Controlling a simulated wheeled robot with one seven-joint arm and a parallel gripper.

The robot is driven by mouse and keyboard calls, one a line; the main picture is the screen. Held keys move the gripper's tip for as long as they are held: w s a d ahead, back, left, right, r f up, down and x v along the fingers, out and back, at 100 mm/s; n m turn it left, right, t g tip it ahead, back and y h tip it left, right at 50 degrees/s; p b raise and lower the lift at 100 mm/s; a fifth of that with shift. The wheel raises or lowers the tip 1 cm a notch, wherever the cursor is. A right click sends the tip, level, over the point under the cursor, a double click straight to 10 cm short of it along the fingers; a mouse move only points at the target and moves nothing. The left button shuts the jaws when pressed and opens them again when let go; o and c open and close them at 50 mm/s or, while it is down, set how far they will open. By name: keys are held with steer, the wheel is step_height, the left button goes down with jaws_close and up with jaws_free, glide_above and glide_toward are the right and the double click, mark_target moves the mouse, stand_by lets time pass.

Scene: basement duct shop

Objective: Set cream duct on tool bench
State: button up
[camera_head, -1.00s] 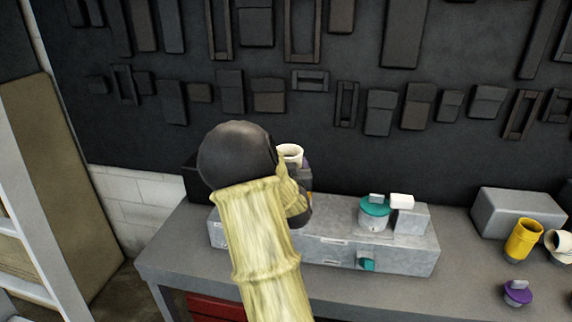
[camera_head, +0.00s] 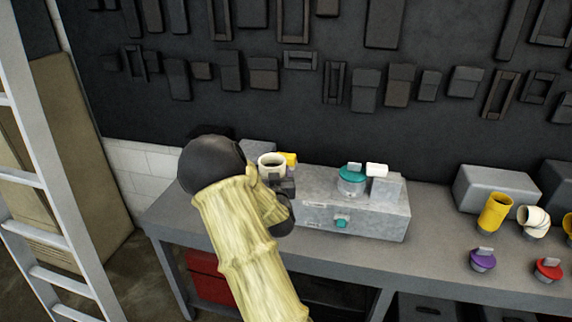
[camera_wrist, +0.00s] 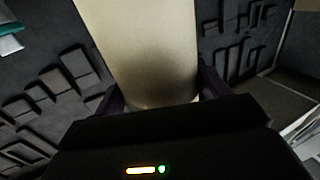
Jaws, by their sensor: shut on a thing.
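The cream duct (camera_head: 272,161) is a short open-ended tube, held upright in my gripper (camera_head: 278,186) with its dark opening facing up. In the wrist view the cream duct (camera_wrist: 145,50) is a broad pale cylinder between the two fingers (camera_wrist: 160,95). My gripper is shut on it. In the head view my arm hides much of the gripper and the duct's lower part. The grey tool bench (camera_head: 430,255) runs along the dark wall. The duct appears over the left end of the metal box on the bench; its height above the surface cannot be told.
The long metal box (camera_head: 370,222) carries a teal-topped canister (camera_head: 351,180). To the right are a grey case (camera_head: 495,188), a yellow tube (camera_head: 495,213), a cream elbow (camera_head: 534,220), a purple piece (camera_head: 483,260) and a red piece (camera_head: 547,269). A ladder (camera_head: 40,180) stands left.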

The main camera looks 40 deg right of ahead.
steer(key=s+a+f+n+t+y, duration=0.2)
steer(key=a+f+n+y, duration=0.3)
steer(key=a+f, duration=2.1)
steer(key=s+f+y, duration=0.1)
steer(key=y, duration=0.2)
steer(key=shift+s+a+f+n+y, duration=0.2)
steer(key=shift+a+n+y, duration=0.15)
steer(key=shift+n+y, duration=0.05)
